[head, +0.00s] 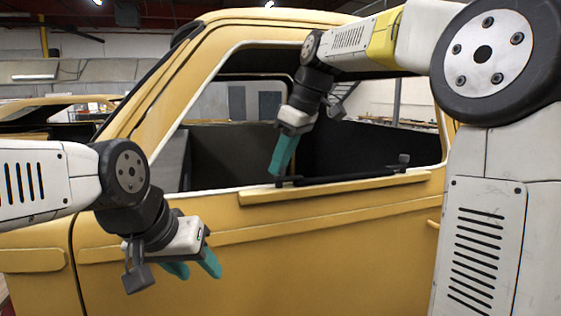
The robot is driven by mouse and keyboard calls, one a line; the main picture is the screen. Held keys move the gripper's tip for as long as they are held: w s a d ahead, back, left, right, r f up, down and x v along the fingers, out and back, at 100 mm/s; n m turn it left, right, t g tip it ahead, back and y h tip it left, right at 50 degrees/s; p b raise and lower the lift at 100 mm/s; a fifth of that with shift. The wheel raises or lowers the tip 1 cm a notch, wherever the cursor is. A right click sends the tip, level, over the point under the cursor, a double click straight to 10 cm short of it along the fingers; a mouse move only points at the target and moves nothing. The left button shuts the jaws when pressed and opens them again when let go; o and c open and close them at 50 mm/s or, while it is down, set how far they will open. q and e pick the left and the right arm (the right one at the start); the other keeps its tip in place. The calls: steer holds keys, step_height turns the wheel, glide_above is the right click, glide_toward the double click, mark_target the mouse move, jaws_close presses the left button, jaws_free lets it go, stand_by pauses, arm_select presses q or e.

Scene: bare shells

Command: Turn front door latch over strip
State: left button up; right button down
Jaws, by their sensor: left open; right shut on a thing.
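A yellow strip (340,188) lies along the window sill of the yellow door, with a thin black bar (345,178) on top of it. My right gripper (275,174) reaches down through the window opening, its teal fingers shut at the left end of the bar. A small dark piece, seemingly the front latch (284,181), shows at its fingertips; the fingers hide much of it, so its angle cannot be told. A grey latch-like piece (403,161) stands up at the bar's right end. My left gripper (195,269) is open and empty in front of the door, below the sill.
The yellow door panel (330,260) fills the lower middle, with a raised trim line across it. The window frame's front pillar (165,90) slopes at the left. The window opening is clear around my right arm. Another yellow shell (60,102) stands behind at the left.

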steer(key=shift+n, duration=0.3)
stand_by(0.4)
steer(key=c, duration=1.2)
jaws_free()
steer(key=v, duration=0.7)
steer(key=shift+d+r, duration=0.2)
steer(key=shift+r, duration=0.15)
